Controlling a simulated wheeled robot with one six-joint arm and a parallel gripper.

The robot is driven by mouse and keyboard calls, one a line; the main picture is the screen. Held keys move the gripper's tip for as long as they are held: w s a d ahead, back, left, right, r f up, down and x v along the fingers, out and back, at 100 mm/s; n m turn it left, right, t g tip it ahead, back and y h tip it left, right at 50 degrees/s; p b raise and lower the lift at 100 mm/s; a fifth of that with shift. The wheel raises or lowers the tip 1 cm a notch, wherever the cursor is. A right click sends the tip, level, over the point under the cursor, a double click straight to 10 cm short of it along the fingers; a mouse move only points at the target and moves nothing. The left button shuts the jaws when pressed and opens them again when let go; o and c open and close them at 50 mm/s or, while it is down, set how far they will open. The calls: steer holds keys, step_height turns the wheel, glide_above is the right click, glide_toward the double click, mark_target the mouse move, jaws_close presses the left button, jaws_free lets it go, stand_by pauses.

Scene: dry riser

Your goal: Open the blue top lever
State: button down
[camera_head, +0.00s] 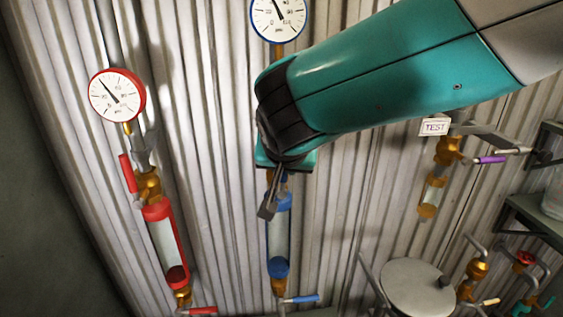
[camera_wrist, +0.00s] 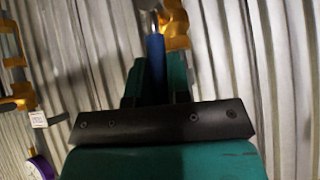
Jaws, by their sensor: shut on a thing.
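The blue top lever (camera_wrist: 155,55) shows in the wrist view as a blue handle running down from a brass valve (camera_wrist: 176,25). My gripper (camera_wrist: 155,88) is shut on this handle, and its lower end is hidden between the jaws. In the head view my gripper (camera_head: 270,197) is at the top of the blue sight-glass column (camera_head: 279,235), below the blue-rimmed gauge (camera_head: 278,15). My arm and gripper hide the top lever and most of its valve there. A blue bottom lever (camera_head: 303,299) points right at the column's foot.
On the left stand a red gauge (camera_head: 117,95), a red top lever (camera_head: 128,173) pointing up and a red sight-glass column (camera_head: 165,245). On the right are a TEST label (camera_head: 434,126), a purple lever (camera_head: 490,160) and a round grey lid (camera_head: 415,285). Corrugated metal wall lies behind.

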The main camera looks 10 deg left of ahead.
steer(key=shift+a, duration=0.1)
stand_by(0.5)
steer(key=c, duration=1.1)
jaws_free()
steer(key=b+v, duration=0.2)
steer(key=v, duration=0.6)
steer(key=b+v, duration=0.2)
steer(key=v, duration=0.7)
steer(key=shift+s+a, duration=0.2)
steer(key=shift+s, duration=0.05)
